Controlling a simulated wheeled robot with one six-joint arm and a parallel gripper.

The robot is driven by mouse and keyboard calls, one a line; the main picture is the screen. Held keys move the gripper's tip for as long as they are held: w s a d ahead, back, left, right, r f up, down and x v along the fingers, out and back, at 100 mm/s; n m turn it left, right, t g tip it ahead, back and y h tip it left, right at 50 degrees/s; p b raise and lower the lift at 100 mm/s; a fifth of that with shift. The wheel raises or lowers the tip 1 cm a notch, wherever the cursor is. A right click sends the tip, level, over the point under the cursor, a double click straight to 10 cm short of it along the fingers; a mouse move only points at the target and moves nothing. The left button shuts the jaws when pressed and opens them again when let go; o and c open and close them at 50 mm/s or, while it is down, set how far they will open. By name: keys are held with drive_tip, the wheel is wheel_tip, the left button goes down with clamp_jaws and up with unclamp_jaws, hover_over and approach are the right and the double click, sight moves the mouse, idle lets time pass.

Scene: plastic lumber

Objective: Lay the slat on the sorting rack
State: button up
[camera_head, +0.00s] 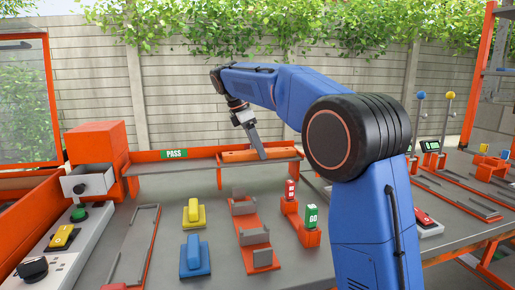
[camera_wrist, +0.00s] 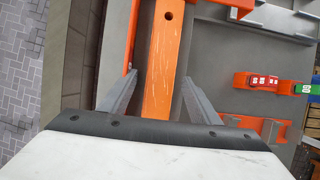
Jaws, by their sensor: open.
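The orange slat (camera_head: 236,156) lies on the grey shelf of the sorting rack (camera_head: 180,167), to the right of the green PASS label (camera_head: 174,154). My gripper (camera_head: 259,152) is at the slat, its near finger crossing it in the head view. In the wrist view the scratched orange slat (camera_wrist: 162,60), with a hole near its far end, runs between the two grey fingers of my open gripper (camera_wrist: 160,77). A gap shows on each side of the slat.
On the table in front stand a yellow block (camera_head: 194,213), a blue block (camera_head: 194,255), an orange stand with grey brackets (camera_head: 249,221) and a holder with red and green GO blocks (camera_head: 311,216). A drawer unit (camera_head: 95,150) is at left. The rack's left part is clear.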

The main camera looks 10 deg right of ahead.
drive_tip(key=v, duration=1.2)
